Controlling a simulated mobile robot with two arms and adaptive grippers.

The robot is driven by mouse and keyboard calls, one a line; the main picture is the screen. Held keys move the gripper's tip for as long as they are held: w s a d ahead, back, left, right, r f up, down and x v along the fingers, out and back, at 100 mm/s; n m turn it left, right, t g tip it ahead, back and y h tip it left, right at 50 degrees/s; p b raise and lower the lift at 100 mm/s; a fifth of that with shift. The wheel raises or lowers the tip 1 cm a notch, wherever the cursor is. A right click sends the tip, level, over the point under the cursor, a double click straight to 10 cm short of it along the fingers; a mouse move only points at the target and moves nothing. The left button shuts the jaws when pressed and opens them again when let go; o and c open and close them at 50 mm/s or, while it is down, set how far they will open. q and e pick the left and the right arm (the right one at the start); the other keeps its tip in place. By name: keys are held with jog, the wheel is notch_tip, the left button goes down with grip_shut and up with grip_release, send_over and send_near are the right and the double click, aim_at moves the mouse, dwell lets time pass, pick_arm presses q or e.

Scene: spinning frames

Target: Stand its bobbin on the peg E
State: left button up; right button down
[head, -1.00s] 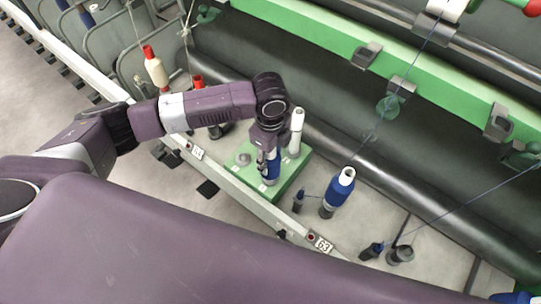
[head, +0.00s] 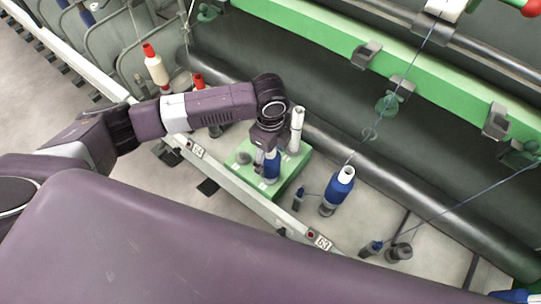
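My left gripper (head: 266,161) points down over a green tray (head: 293,172), with its fingers at a blue bobbin (head: 273,169) that stands upright at the tray's front part. One finger shows left of the bobbin; the other is hidden, so I cannot tell whether they are closed on it. A white tube (head: 297,128) stands upright at the tray's back right corner. A short grey peg (head: 243,158) shows at the tray's left. No letter E is readable. My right gripper is not in view.
Another blue bobbin (head: 338,190) stands right of the tray, near a label 63 (head: 322,242). Dark spindle parts (head: 399,252) lie beyond it. A red-topped cream bobbin (head: 155,66) is at upper left. A green rail (head: 440,82) and threads cross above.

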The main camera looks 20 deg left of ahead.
pick_arm(q)
notch_tip(320, 180, up, 12)
jog(key=shift+r, duration=0.1)
dwell(0.6)
jog(key=shift+s, duration=0.1)
dwell(0.3)
